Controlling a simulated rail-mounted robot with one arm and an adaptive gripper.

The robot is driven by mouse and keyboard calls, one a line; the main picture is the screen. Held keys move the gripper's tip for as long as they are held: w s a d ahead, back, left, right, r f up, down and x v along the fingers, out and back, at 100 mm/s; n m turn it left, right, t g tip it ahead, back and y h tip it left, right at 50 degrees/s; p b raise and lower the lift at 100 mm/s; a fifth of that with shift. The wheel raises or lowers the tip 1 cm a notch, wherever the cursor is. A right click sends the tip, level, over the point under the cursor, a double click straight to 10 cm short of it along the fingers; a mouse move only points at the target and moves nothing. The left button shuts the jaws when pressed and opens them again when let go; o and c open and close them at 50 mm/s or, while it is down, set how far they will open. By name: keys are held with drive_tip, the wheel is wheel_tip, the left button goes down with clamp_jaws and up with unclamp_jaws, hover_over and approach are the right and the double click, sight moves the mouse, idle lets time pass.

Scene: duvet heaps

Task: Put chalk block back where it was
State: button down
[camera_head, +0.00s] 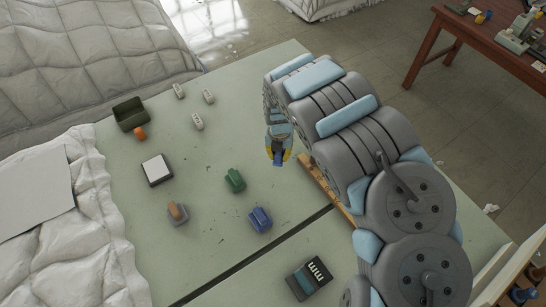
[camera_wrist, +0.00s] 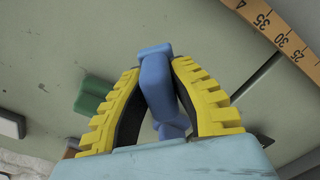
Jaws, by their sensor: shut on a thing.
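My gripper (camera_head: 279,158) is shut on a small blue block (camera_head: 277,161) above the pale green table. In the wrist view the yellow-ridged fingers of my gripper (camera_wrist: 160,100) close on both sides of the blue block (camera_wrist: 157,75), which has a wider end at top and bottom. It looks like the chalk block, but no label shows. A darker blue object (camera_head: 260,219) sits on the table below and left of my gripper, and a green object (camera_head: 235,180) sits to its upper left. The green one also shows in the wrist view (camera_wrist: 92,100).
A wooden ruler (camera_head: 325,188) lies beside my arm. A dark green bin (camera_head: 130,114), an orange piece (camera_head: 140,133), a white-topped pad (camera_head: 157,169), a grey-and-tan object (camera_head: 178,213) and small pale blocks (camera_head: 197,121) stand leftward. A black box (camera_head: 309,278) is in front. Duvets (camera_head: 90,45) border the left.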

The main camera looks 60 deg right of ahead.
drive_tip(key=shift+w+d+f+b, duration=0.35)
drive_tip(key=shift+w+d+f, duration=0.15)
drive_tip(key=shift+w+d, duration=0.3)
drive_tip(key=f, duration=0.1)
drive_tip(key=w+d+f, duration=0.1)
drive_tip(key=f+b, duration=0.1)
drive_tip(key=shift+w+d, duration=0.25)
drive_tip(key=shift+w, duration=0.05)
drive_tip(key=shift+w+d+f, duration=0.25)
drive_tip(key=shift+d+f, duration=0.15)
drive_tip(key=shift+f, duration=0.15)
drive_tip(key=shift+w+d+f, duration=0.2)
drive_tip(key=shift+w+f, duration=0.1)
drive_tip(key=shift+w, duration=0.05)
drive_tip(key=shift+d+f+b, duration=0.15)
drive_tip(key=shift+f+b, duration=0.1)
drive_tip(key=shift+b, duration=0.1)
drive_tip(key=shift+w+d, duration=0.1)
drive_tip(key=shift+d+f+b, duration=0.1)
drive_tip(key=shift+f+b, duration=0.3)
drive_tip(key=shift+f, duration=1.35)
drive_tip(key=shift+f, duration=0.1)
